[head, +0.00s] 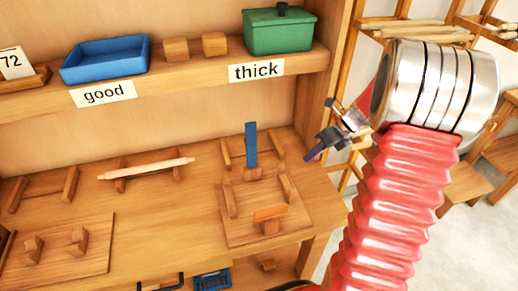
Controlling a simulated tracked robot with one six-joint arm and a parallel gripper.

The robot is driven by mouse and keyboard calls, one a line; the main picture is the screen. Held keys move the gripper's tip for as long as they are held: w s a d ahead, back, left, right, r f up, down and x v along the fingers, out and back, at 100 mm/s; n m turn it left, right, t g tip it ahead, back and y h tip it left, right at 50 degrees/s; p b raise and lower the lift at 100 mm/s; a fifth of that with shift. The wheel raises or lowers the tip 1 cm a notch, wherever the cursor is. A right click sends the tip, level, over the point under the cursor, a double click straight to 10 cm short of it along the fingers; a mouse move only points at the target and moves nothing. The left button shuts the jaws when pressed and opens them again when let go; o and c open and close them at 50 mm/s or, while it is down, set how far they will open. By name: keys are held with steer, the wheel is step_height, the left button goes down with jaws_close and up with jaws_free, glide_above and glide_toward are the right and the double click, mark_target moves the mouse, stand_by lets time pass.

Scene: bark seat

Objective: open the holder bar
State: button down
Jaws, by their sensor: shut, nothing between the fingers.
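A wooden holder (268,232) lies on the bench at centre right, a flat board with small posts and side rails. A blue bar (251,145) stands upright at its back edge. A short orange piece (270,212) sits near its front on a wooden post. I cannot tell for certain which of these is the holder bar. My gripper (314,152) is shut and empty, in the air to the right of the blue bar and apart from it. My red ribbed arm shows at the right.
A shelf above holds a blue tray (106,60), two wooden blocks and a green lidded box (279,32). A pale rod (146,169) rests on supports at left. Another board with pegs (60,250) lies front left. A wooden rack stands behind my arm.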

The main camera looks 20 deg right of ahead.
steer(key=s+d+n+h, duration=0.1)
steer(key=s+d+h, duration=0.25)
steer(key=d, duration=0.35)
steer(key=s+d+n+t+h, duration=0.1)
steer(key=s+d+h, duration=0.25)
steer(key=d, duration=0.35)
steer(key=s+d+n+h, duration=0.1)
steer(key=s+d+h, duration=0.25)
steer(key=d, duration=0.25)
steer(key=a+r+n+t+y, duration=0.2)
steer(key=a+r+n+t, duration=0.6)
steer(key=a+r+t, duration=0.1)
steer(key=shift+w+a+r+n, duration=0.35)
steer(key=shift+a+r, duration=0.2)
steer(key=shift+a, duration=0.15)
